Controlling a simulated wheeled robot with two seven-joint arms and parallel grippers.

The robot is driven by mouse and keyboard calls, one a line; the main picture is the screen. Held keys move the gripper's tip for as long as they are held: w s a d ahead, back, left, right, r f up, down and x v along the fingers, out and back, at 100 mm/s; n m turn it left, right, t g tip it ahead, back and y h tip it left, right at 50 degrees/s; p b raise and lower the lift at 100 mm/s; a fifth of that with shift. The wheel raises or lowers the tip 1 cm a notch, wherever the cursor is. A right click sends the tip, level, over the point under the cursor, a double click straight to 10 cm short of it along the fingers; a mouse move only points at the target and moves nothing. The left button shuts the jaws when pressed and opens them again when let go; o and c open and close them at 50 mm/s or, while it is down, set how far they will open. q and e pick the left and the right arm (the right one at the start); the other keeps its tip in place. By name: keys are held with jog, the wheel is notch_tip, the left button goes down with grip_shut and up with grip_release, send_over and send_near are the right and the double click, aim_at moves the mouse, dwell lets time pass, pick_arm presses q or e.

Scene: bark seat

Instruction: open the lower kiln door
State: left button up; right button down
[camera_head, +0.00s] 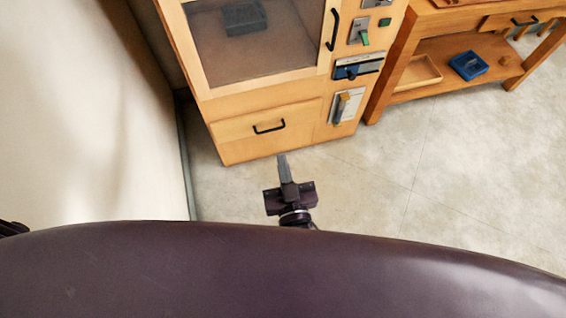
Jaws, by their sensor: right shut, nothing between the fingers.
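The wooden kiln cabinet (222,106) stands ahead, its top cut off by the picture's edge. Its glass-fronted door (262,50) has a wooden frame and a black upright handle (332,30) on the right side; it looks shut. Below it is a wooden front panel (235,130) with a black horizontal handle (269,127), also shut. My right gripper (283,158) is shut and empty, pointing at the cabinet. In the picture it lies just below the bottom panel, touching neither handle. My left gripper is not in view.
Switches and a blue-fronted control unit (358,67) line the cabinet's right side. A wooden bench (410,50) to the right holds a tray (419,72) and a blue box (469,65) on its shelf. A pale wall (80,130) is close on the left. The floor (440,160) at right is clear.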

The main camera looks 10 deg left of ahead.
jog(key=c, duration=2.1)
grip_release()
jog(key=shift+o, duration=1.4)
jog(key=b+v, duration=0.1)
jog(key=v, duration=0.6)
jog(key=shift+s, duration=0.4)
jog(key=shift+d, duration=0.1)
